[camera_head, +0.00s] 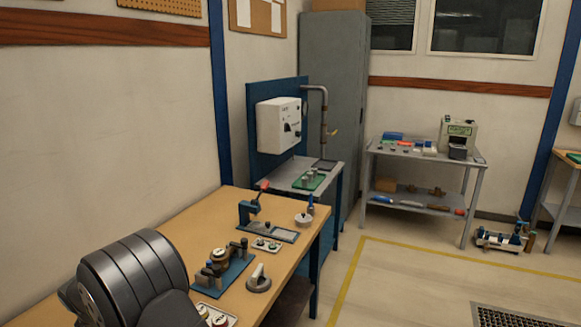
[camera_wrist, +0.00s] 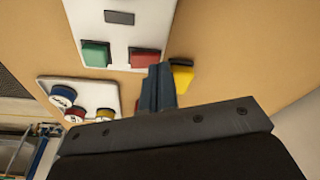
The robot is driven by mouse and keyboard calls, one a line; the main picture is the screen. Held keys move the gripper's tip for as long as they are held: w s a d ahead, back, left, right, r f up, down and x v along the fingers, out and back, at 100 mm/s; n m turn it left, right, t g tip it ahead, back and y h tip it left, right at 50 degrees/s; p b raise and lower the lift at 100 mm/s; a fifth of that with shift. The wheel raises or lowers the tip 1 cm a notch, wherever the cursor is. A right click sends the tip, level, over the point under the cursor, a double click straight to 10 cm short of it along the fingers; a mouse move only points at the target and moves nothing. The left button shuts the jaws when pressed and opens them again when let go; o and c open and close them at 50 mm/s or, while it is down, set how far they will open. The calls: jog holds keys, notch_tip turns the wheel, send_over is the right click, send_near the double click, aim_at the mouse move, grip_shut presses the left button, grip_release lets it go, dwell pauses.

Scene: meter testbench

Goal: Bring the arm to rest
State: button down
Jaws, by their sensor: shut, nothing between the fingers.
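My gripper (camera_wrist: 160,72) shows in the wrist view with its two dark fingers together and nothing between them. It is above a tan surface, with the fingertips overlapping the lower edge of a white panel in the picture. I cannot tell how far above the surface it is. A dark, ribbed part of my arm fills the lower left of the head view. The gripper itself cannot be made out there.
The white panel (camera_wrist: 125,30) has a green button (camera_wrist: 96,54) and a red button (camera_wrist: 143,57). A yellow block (camera_wrist: 181,76) is beside the fingers. A second panel (camera_wrist: 85,86) has round knobs. The wooden bench (camera_head: 180,222) holds a lever press (camera_head: 250,208) and a blue fixture (camera_head: 230,274).

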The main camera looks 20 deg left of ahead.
jog(key=shift+f, duration=0.3)
notch_tip(320, 180, up, 7)
dwell(1.2)
jog(key=shift+f, duration=3.5)
